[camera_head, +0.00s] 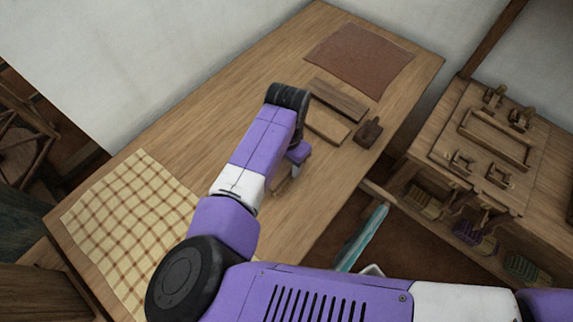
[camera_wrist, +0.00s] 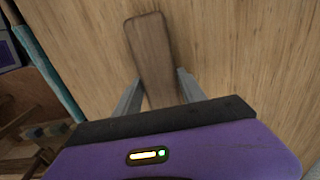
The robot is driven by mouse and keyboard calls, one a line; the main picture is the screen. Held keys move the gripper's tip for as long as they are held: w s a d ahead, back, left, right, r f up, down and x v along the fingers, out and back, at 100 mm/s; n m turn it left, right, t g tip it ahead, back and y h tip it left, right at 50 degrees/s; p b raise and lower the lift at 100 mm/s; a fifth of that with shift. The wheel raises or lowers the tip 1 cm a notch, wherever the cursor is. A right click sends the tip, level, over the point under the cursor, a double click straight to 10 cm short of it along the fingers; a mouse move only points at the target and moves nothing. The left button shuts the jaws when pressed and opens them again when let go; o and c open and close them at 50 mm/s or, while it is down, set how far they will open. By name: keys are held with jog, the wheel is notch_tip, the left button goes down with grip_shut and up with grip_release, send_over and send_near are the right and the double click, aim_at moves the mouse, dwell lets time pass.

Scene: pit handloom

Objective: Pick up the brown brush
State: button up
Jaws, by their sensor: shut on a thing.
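The brown brush (camera_wrist: 151,45) is a long, flat wooden piece with a rounded end in the wrist view. It lies between the two grey fingers of my gripper (camera_wrist: 158,78), which is shut on it. Its near end is hidden by my gripper's body. In the camera_head view my gripper (camera_head: 286,181) is low over the wooden table (camera_head: 226,95), mostly hidden behind my arm, and only a small brown bit of the brush shows. I cannot tell whether the brush touches the tabletop.
A dark board (camera_head: 339,98), a lighter board (camera_head: 327,127) and a dark knobbed block (camera_head: 369,133) lie beyond my gripper. A reddish mat (camera_head: 358,58) is at the far end, a checked cloth (camera_head: 132,215) at the near left. A bench (camera_head: 440,150) with wooden parts stands right.

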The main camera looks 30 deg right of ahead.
aim_at(287, 164)
notch_tip(287, 164, up, 19)
jog(key=b, duration=0.1)
dwell(0.3)
